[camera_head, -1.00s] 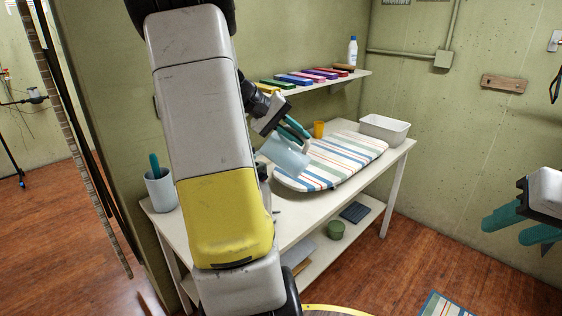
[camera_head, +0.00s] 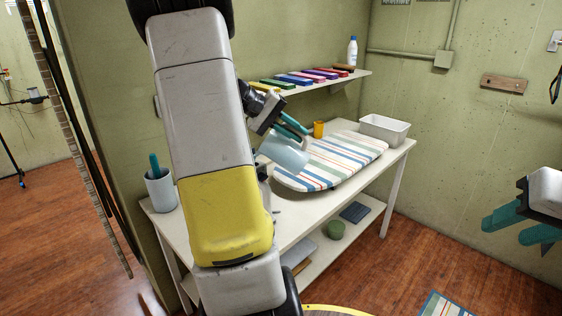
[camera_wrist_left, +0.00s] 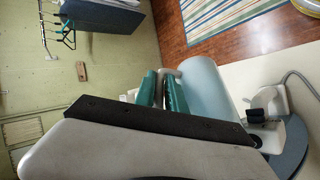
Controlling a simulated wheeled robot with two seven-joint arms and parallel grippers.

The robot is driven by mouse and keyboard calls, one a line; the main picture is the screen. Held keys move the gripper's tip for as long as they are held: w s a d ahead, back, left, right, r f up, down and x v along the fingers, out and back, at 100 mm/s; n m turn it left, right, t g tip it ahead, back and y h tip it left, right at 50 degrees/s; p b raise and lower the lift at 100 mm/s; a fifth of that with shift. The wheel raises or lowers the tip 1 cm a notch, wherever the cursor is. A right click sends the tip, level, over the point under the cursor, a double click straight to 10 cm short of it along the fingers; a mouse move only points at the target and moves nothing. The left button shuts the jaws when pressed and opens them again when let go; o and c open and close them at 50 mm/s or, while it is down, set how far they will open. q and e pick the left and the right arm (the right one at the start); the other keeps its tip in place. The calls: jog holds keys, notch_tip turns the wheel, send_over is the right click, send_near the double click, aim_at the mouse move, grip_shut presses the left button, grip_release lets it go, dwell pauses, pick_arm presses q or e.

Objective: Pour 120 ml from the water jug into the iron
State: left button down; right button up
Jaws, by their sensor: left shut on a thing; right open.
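The light blue water jug (camera_head: 284,153) is tilted above the white table, its lower end toward the lower left partly behind my arm. My left gripper (camera_head: 292,128) is shut on its handle. In the left wrist view the jug (camera_wrist_left: 208,88) lies beside the teal fingers (camera_wrist_left: 163,90). The iron (camera_wrist_left: 277,104), whitish with black parts and a grey-blue base, stands close to the jug there, with a cord. In the head view my arm hides most of the iron. The water and the stream cannot be seen. My right gripper (camera_head: 502,226) is open and empty at the right.
A striped ironing pad (camera_head: 335,160) lies on the white table (camera_head: 400,153), with a white bin (camera_head: 384,129) and an orange cup (camera_head: 318,129) behind. A blue-grey container (camera_head: 160,190) stands at the left end. A wall shelf with coloured boxes (camera_head: 295,79) is above.

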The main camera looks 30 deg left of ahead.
dwell(0.3)
pick_arm(q)
jog(key=shift+w+d+f+y, duration=0.1)
jog(key=shift+d+f+y, duration=0.05)
jog(key=shift+d+y, duration=0.35)
jog(key=shift+w+d+f+y, duration=0.1)
jog(key=shift+d+y, duration=0.3)
jog(key=shift+d, duration=0.1)
jog(key=shift+w+d+f+m+g+y, duration=0.1)
jog(key=shift+d+f+m+g+y, duration=0.3)
jog(key=shift+d+y, duration=0.25)
jog(key=w+d+m+g+y, duration=0.1)
jog(key=d+y, duration=0.5)
jog(key=d, duration=0.1)
jog(key=shift+w+d+f+g, duration=0.2)
jog(key=shift+w+d+g, duration=0.2)
jog(key=shift+y, duration=0.25)
jog(key=shift+r, duration=1.5)
